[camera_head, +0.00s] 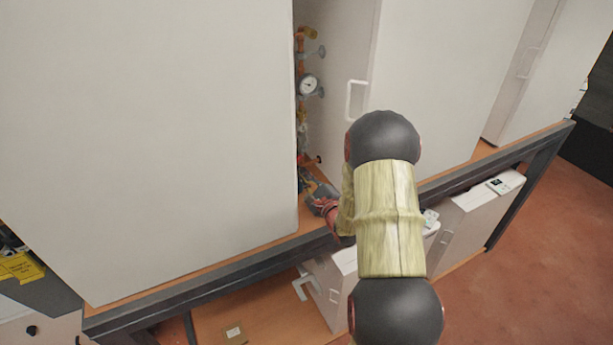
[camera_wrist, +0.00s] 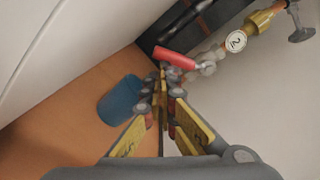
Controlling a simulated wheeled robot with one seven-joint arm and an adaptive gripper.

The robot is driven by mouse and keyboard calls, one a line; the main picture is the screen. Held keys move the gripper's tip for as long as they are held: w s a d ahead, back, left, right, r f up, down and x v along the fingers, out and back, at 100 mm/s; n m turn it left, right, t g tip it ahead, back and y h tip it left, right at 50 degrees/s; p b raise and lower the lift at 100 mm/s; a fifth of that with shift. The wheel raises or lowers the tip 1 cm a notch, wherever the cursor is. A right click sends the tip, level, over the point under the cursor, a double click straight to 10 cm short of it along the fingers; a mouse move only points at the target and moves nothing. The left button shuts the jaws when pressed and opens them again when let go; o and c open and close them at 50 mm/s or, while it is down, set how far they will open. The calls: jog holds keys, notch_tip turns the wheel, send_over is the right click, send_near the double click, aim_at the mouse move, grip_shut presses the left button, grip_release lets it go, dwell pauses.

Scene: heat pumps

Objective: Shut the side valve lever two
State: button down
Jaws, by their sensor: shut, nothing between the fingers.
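In the wrist view a red lever (camera_wrist: 175,58) sticks out to the left from a grey valve body (camera_wrist: 207,68), at an angle to its pipe. A round white tag marked 2 (camera_wrist: 236,41) is on the pipe just up and right of it. My gripper (camera_wrist: 163,75) is shut and empty, its fingertips just below the lever's left half. I cannot tell whether they touch it.
A blue cylinder (camera_wrist: 120,98) stands on the orange-brown shelf (camera_wrist: 75,128) left of my fingers. A pale panel (camera_wrist: 60,45) bounds the left side. In the head view a pressure gauge (camera_head: 308,85) and pipework fill the narrow gap, beside a large white panel (camera_head: 150,140).

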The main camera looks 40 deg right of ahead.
jog(key=a+r, duration=0.1)
jog(key=a+r+m, duration=0.1)
jog(key=shift+w+r+m, duration=0.3)
jog(key=shift+r, duration=0.1)
dwell(0.7)
jog(key=shift+a, duration=0.15)
